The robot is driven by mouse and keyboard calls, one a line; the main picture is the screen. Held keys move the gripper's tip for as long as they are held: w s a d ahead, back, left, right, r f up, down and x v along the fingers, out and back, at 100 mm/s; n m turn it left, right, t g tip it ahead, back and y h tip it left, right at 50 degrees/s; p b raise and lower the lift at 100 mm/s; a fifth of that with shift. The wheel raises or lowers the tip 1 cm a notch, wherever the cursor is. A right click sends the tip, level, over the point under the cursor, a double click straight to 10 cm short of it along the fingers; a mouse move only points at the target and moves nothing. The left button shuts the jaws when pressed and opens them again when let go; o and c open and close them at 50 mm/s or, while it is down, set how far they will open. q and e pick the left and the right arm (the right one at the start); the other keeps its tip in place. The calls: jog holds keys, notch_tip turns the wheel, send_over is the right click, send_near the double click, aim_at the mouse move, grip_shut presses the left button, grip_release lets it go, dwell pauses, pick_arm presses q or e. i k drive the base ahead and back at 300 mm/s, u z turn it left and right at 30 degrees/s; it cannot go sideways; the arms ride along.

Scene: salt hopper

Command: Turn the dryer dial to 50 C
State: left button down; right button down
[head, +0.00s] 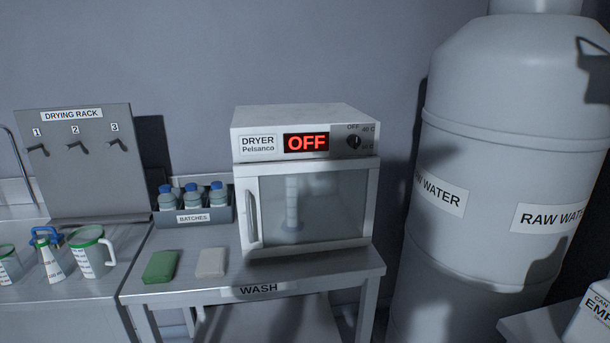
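The white dryer (304,180) stands on the metal wash table, facing me, labelled "DRYER Pelsanco". Its red display (306,142) reads OFF. The small black dial (354,142) is at the right of its top panel, with OFF printed above it and temperature marks at its right that are too small to read surely. The glass door (313,205) is shut, with a vertical handle (252,217) at its left. A pale tall object shows dimly behind the glass. Neither of my grippers is in view.
A batches tray (194,218) with several blue-capped bottles stands left of the dryer. A green block (160,266) and a pale block (211,262) lie in front. A raw water tank (490,160) stands close at right. Left are a drying rack (83,160) and a green-rimmed jug (89,252).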

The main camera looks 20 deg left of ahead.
aim_at(353, 140)
jog(key=k, duration=0.4)
jog(key=u, duration=1.4)
jog(key=i, duration=1.15)
jog(key=z, duration=0.4)
